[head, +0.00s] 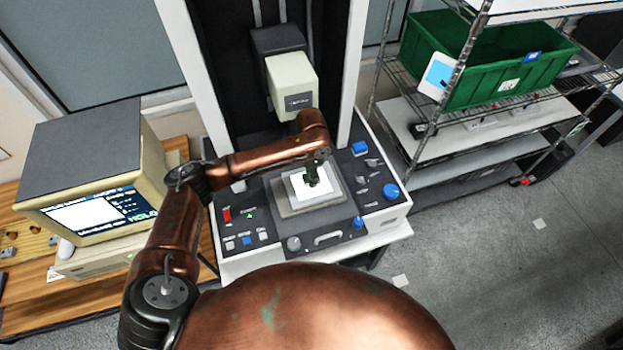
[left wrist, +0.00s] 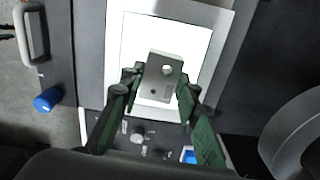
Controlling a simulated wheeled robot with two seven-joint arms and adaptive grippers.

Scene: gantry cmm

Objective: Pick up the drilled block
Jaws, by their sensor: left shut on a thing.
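The drilled block (left wrist: 163,70) is a small grey block with a round bright hole and a smaller dark hole, seen in the left wrist view. My left gripper (left wrist: 160,84) has its two green fingers on either side of it and is shut on it. In the head view my left gripper (head: 312,177) points down over the bright white plate (head: 297,189) of the measuring machine. The block is hard to make out there. I cannot tell whether it touches the plate. My right gripper is not in view.
The machine's probe head (head: 291,86) hangs above and behind the plate. Panels with knobs and buttons (head: 390,191) flank it. A monitor (head: 95,215) stands on a wooden bench at left. A wire rack with a green bin (head: 480,80) stands at right. The floor at right is mostly clear.

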